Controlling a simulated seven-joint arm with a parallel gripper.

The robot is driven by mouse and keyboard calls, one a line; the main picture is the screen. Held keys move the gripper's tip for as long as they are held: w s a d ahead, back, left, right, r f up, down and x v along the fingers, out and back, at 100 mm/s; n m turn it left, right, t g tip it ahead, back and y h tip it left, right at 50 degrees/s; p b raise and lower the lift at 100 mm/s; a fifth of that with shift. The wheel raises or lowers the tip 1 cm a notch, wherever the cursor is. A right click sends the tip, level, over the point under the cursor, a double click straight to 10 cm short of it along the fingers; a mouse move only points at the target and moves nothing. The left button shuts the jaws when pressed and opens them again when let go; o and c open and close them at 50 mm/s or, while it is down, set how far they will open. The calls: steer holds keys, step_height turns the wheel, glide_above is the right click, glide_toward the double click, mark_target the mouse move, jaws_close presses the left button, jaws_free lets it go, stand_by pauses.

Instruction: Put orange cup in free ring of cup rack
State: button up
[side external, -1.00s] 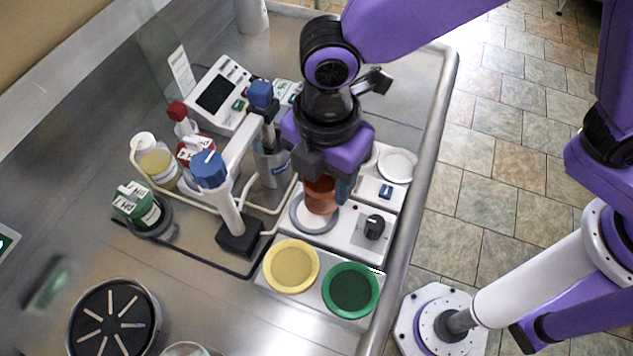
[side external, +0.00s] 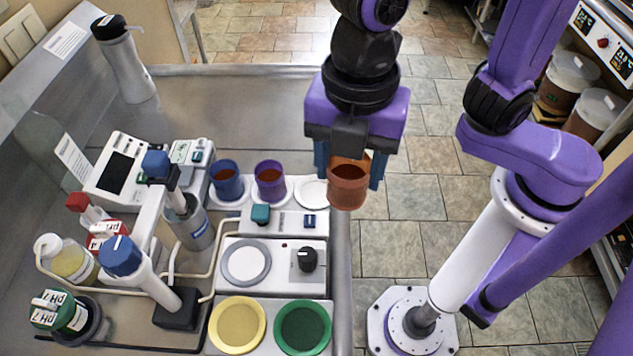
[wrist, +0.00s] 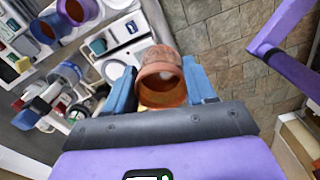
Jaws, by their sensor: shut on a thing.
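The orange cup (side external: 348,187) is held in the air between the blue fingers of my gripper (side external: 349,168). The wrist view shows the cup (wrist: 160,75) between both fingertips (wrist: 161,88), its open mouth toward the camera. The cup rack (side external: 285,221) is a white unit at the back. Its left ring holds a blue cup (side external: 227,181) and its middle ring a purple cup (side external: 270,182), both with brown contents. The right ring (side external: 312,191) is empty. In the side view the orange cup appears just right of this free ring, over the bench edge; its height is unclear.
In front of the rack is a white unit with an empty grey ring (side external: 246,262) and a black knob (side external: 307,259). Yellow (side external: 238,325) and green (side external: 303,327) discs lie nearer. Bottles and probes crowd the left. The bench behind the rack is clear.

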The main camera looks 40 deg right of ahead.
steer(key=d+f+m, duration=0.2)
steer(key=d, duration=1.1)
steer(key=w+a+f, duration=0.2)
steer(key=w+f, duration=0.1)
steer(key=w+a+f, duration=0.3)
steer(key=w, duration=0.1)
steer(key=w+a+f, duration=0.2)
steer(key=w+f, duration=0.1)
steer(key=f, duration=0.1)
steer(key=shift+w+a, duration=0.35)
steer(key=shift+a, duration=0.05)
steer(key=shift+w+a+f, duration=0.15)
steer(key=shift+f, duration=1.65)
steer(key=shift+f, duration=0.1)
steer(key=o, duration=1)
steer(key=shift+o, duration=0.2)
